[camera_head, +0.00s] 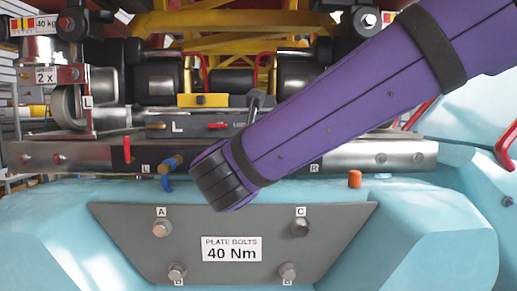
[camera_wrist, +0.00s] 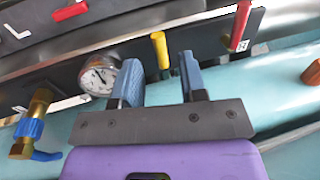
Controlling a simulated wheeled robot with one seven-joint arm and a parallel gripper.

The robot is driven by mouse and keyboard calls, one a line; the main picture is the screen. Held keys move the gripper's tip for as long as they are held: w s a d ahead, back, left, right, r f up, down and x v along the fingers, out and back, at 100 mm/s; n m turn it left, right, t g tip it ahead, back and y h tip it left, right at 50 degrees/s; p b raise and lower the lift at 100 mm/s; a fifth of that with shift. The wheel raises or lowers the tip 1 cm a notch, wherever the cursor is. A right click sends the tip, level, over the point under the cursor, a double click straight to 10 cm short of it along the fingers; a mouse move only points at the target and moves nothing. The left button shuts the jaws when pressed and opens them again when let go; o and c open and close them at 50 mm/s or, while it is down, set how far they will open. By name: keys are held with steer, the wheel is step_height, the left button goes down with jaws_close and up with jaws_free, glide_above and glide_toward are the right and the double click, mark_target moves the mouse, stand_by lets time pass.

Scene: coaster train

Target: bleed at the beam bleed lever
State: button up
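In the wrist view a short yellow lever (camera_wrist: 160,50) hangs on the dark beam (camera_wrist: 70,80), just right of a round pressure gauge (camera_wrist: 100,75). No label names it as the bleed lever. My gripper (camera_wrist: 158,76) is open, its two blue-padded fingers apart. The yellow lever shows between and beyond the fingertips, closer to the right one; I cannot tell whether they touch. The left finger partly covers the gauge. A brass valve with a blue handle (camera_wrist: 35,125) sits at left, also in the head view (camera_head: 172,162). There my arm hides the gripper, yellow lever and gauge.
A red lever (camera_wrist: 240,25) stands right of the fingers by an R label; another red lever (camera_head: 127,148) is at the beam's left. An orange cap (camera_head: 355,179) sits at right. Below is a grey bolted plate (camera_head: 120,225) on the pale blue body.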

steer(key=shift+x, duration=2.15)
jaws_close()
